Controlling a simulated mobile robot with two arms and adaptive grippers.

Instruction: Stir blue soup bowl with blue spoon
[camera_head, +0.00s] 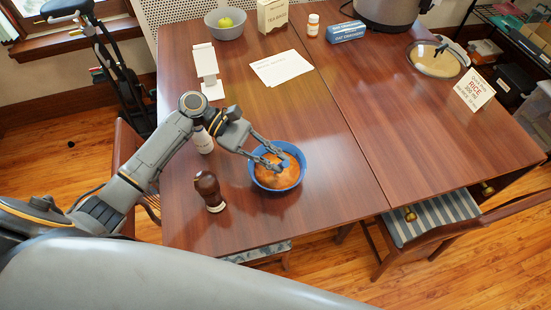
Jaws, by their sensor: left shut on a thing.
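The blue soup bowl (299,156) stands on the wooden table near its front edge and holds orange-brown soup. My left gripper (280,160) is over the bowl, with its fingertips at the soup. It is shut on the blue spoon (285,163), of which only a small blue part shows between and beside the fingers. The rest of the spoon is hidden by the fingers or the soup. My right gripper is not in view.
A brown pepper mill (209,191) and a white bottle (202,140) stand left of the bowl, close to my left arm. A white stand (206,68), papers (281,68) and a grey bowl (225,24) are farther back. The table right of the bowl is clear.

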